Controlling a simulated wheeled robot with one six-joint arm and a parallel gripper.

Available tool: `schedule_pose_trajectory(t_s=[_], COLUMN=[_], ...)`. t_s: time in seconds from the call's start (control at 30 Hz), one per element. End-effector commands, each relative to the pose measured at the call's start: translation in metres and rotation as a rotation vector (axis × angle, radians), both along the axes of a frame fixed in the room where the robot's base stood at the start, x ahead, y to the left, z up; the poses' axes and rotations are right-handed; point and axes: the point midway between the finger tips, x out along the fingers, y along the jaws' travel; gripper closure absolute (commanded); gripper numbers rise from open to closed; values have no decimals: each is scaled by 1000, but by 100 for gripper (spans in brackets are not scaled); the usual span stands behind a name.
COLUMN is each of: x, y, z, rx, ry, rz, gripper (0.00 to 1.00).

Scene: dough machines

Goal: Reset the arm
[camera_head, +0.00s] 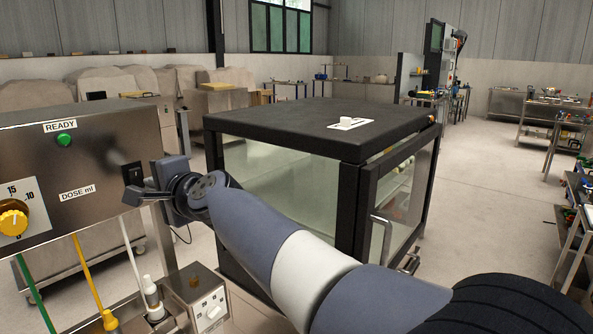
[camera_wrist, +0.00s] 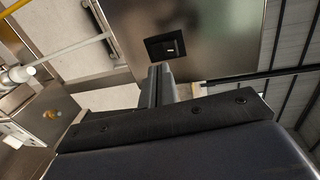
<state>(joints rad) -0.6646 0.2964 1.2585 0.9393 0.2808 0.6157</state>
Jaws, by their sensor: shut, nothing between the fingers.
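My gripper (camera_head: 131,195) is at the right end of a steel dosing machine (camera_head: 95,165), with my arm reaching in from the lower right. In the wrist view its two dark fingers (camera_wrist: 160,72) lie together, shut, with nothing between them. The fingers point at the machine's black switch (camera_wrist: 165,46), which also shows just above the gripper in the head view (camera_head: 132,172). The fingertips are close to the switch; I cannot tell whether they touch the panel.
The machine has a green lamp (camera_head: 64,139) and a yellow dial (camera_head: 13,222). A black-framed glass cabinet (camera_head: 290,125) is close beyond my arm. Open floor (camera_head: 485,180) lies to the right.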

Motion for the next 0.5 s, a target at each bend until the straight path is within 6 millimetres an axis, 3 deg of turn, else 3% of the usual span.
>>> schedule_pose_trajectory(t_s=[0.5], x=[-2], y=[-5], z=[-7], rx=[66], ry=[-54], rz=[0], gripper=[100])
